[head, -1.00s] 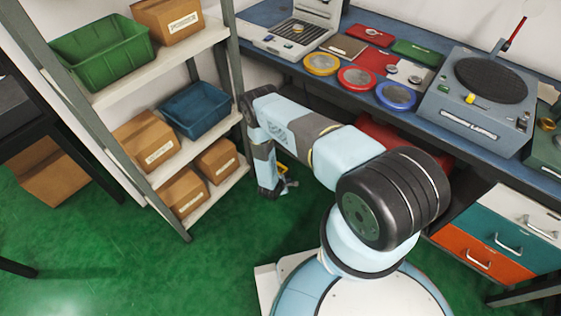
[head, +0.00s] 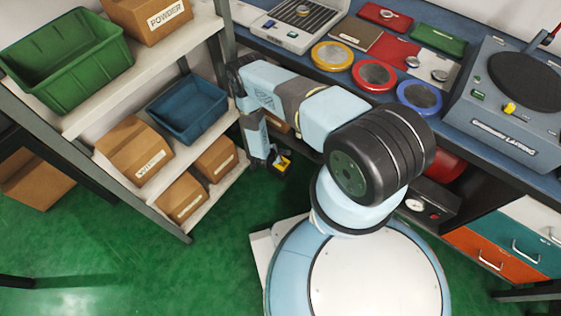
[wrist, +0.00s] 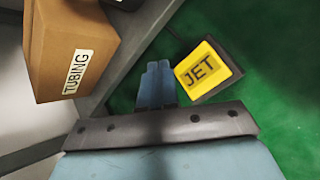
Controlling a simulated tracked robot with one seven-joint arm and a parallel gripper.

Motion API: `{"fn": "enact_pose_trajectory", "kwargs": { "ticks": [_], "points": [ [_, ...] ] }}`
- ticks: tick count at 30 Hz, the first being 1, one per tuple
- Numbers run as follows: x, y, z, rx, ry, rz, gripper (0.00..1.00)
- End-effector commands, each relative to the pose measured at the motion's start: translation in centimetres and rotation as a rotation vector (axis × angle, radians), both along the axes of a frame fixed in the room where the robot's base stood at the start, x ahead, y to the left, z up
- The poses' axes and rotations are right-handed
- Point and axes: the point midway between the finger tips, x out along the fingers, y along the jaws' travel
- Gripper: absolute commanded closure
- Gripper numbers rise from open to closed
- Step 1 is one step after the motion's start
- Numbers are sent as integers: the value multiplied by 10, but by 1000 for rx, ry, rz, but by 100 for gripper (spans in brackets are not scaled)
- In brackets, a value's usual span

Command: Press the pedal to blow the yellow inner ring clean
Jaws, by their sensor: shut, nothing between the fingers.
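The pedal (wrist: 208,70) is a yellow pad marked JET on a dark base on the green floor. It also shows in the head view (head: 283,164), partly behind my arm's end. My gripper (wrist: 156,68) is shut and empty, its tips just left of the pedal in the wrist view; I cannot tell the height between them. In the head view my gripper (head: 264,164) hangs low beside the shelf. A small ring (head: 303,10) lies on the slatted grille of a pale device (head: 290,33) on the bench. I cannot tell whether it is the yellow inner ring.
A shelf with boxes and bins stands left; its TUBING box (wrist: 73,45) and a grey post are close to my gripper. The blue bench (head: 262,42) holds yellow, red and blue round dishes and a lapping machine (head: 510,100). Green floor is open at the lower left.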

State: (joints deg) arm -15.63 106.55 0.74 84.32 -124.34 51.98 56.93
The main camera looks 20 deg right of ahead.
Motion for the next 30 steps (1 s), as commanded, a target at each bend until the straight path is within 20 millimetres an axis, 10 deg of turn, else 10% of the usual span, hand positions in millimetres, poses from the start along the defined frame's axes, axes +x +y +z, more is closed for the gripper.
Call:
{"fn": "enact_pose_trajectory", "kwargs": {
  "ticks": [30],
  "points": [
    [0, -4, -85, 0, 0, -7, 100]
  ]
}}
